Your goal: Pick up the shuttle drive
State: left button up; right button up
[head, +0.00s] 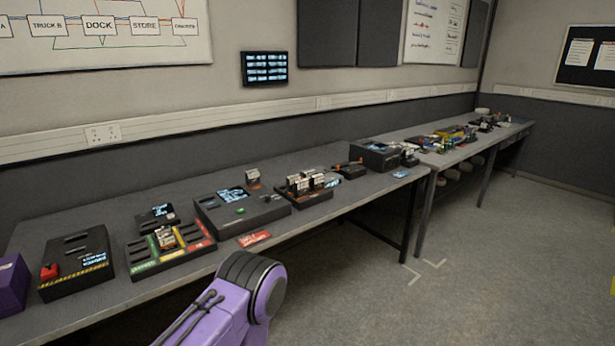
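I cannot tell which of the small items is the shuttle drive; they are too small to read. A sorting tray (145,268) with green, yellow and red sections holds small pale drive-like blocks (166,238) standing in its middle. A dark rack (310,198) farther right holds several upright pale cartridges (304,182). A single small grey block (253,177) stands at the back of the bench between them. Neither gripper is visible. Only a purple and black link of my arm shows at the bottom, in front of the bench edge.
A purple block (11,284) is cut off at the left edge. A second bench (425,150) continues right; open floor (480,260) lies in front.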

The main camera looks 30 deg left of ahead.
aim_at(252, 179)
jog(key=z, duration=0.1)
jog(key=i, duration=1.75)
jog(key=u, duration=0.75)
